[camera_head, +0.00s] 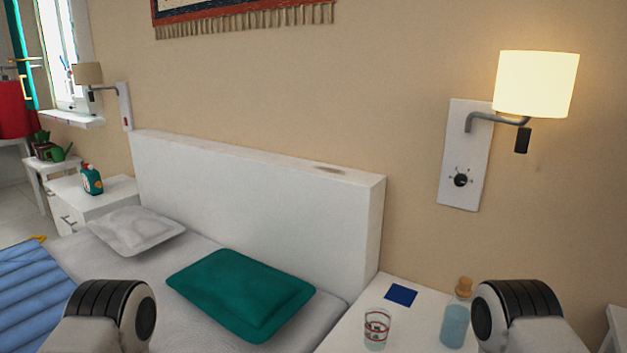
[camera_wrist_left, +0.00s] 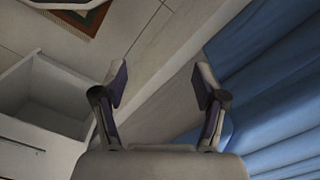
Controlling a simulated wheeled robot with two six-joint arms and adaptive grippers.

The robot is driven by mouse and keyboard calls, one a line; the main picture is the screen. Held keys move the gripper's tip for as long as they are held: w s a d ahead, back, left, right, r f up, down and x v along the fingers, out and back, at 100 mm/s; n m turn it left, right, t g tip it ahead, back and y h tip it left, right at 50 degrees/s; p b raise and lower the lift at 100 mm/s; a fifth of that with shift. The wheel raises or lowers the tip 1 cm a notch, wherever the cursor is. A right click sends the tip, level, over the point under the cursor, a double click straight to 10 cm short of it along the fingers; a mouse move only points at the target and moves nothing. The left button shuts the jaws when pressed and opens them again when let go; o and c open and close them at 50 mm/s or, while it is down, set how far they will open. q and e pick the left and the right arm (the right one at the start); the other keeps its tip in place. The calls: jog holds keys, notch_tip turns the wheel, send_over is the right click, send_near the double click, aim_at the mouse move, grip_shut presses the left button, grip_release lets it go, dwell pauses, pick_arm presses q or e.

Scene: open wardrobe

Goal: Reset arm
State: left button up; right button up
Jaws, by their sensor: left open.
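My left gripper (camera_wrist_left: 162,82) shows in the left wrist view with its two fingers spread apart. Nothing is between the fingers. The fingers point toward a pale surface beside a blue ribbed cover (camera_wrist_left: 275,85), and I see no contact with either. In the head view only rounded links of my two arms show, at the lower left and lower right edges. Both grippers are outside the head view, and my right gripper shows in neither view.
In the head view a bed with a white headboard (camera_head: 250,190), a green pillow (camera_head: 240,293) and a blue cover (camera_head: 30,300) lies ahead. A glass (camera_head: 377,328) and a corked bottle (camera_head: 455,322) stand on the bedside surface near my right arm. An open white drawer (camera_wrist_left: 45,95) shows in the wrist view.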

pick_arm(q)
notch_tip(320, 180, up, 12)
jog(key=p, duration=1.3)
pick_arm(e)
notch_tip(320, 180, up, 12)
